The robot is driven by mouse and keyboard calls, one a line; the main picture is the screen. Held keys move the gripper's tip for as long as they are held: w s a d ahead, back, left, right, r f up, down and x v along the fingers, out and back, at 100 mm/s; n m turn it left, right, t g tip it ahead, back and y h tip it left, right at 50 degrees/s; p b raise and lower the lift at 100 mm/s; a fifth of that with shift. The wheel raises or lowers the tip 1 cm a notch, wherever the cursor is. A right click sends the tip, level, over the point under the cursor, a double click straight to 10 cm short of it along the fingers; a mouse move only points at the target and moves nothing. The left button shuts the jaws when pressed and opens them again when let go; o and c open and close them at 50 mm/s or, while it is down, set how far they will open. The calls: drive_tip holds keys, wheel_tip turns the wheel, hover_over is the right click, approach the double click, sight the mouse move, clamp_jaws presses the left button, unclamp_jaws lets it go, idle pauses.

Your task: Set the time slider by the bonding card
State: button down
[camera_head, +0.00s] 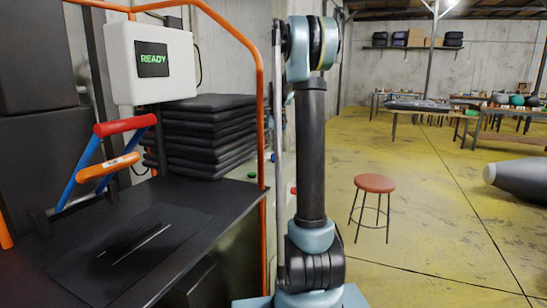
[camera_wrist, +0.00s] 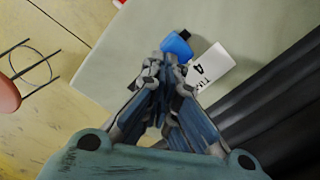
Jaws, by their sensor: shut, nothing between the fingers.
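In the wrist view my gripper (camera_wrist: 162,70) is shut and empty.
A press with a red bar (camera_head: 125,125) and an orange bar (camera_head: 108,167) stands on the black bench (camera_head: 215,228). A stack of black sheets (camera_head: 205,135) lies behind it, inside an orange frame (camera_head: 259,100). A red stool (camera_head: 375,184) stands on open yellow floor.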

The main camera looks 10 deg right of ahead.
drive_tip(key=shift+w+d, duration=0.15)
drive_tip(key=shift+w, duration=0.05)
drive_tip(key=shift+w+d, duration=0.35)
drive_tip(key=shift+w, duration=0.25)
drive_tip(key=shift+w+d, duration=0.2)
drive_tip(key=shift+w, duration=0.1)
drive_tip(key=shift+w+d, duration=0.4)
drive_tip(key=shift+w, duration=0.15)
drive_tip(key=shift+w+d, duration=0.1)
idle(0.3)
drive_tip(key=shift+s+a, duration=0.4)
drive_tip(key=shift+s, duration=0.1)
wheel_tip(320, 180, up, 8)
idle(0.7)
drive_tip(key=shift+s, duration=0.1)
